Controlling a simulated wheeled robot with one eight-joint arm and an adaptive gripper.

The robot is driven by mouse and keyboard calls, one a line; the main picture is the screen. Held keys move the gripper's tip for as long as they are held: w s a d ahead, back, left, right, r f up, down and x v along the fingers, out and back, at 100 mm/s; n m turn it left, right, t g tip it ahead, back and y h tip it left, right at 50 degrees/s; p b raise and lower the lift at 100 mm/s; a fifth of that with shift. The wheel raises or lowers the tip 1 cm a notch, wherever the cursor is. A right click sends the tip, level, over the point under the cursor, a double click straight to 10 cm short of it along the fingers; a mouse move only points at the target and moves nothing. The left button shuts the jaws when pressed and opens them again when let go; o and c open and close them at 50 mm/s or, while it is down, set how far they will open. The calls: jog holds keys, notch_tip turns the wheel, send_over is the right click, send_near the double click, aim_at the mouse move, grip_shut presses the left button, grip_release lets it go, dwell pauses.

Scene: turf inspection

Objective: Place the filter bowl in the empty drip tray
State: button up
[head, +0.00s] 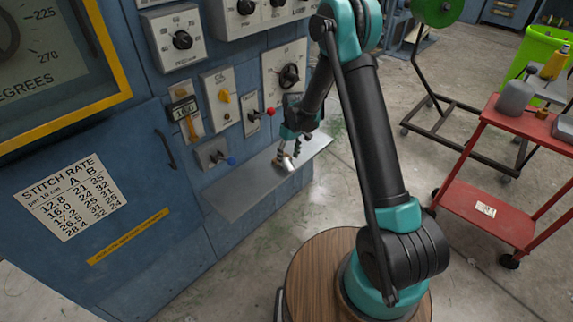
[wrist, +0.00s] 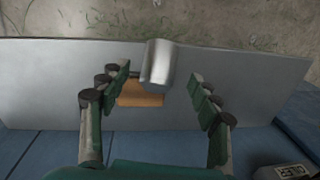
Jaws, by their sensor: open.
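A shiny silver, rounded metal piece (wrist: 158,65), which looks like the filter bowl, rests on a grey metal shelf (wrist: 55,75) and also shows in the head view (head: 283,164). A flat orange-brown piece (wrist: 140,95) lies beside it; I cannot tell whether they are joined. My gripper (wrist: 161,74) is open above the shelf, with its fingers on either side of the silver piece and no clear contact. It also shows in the head view (head: 290,145). I cannot make out a separate drip tray in either view.
The shelf (head: 240,186) juts from a blue machine (head: 150,238) with knobs and levers close above it. A red cart (head: 480,212) with several items stands at the right, near a green bin (head: 535,50). Concrete floor (head: 265,240) lies open before the machine.

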aim_at(288, 161)
notch_tip(288, 161, down, 5)
jog(key=shift+s+a, duration=0.15)
jog(key=c, duration=1.4)
jog(key=shift+r, duration=0.1)
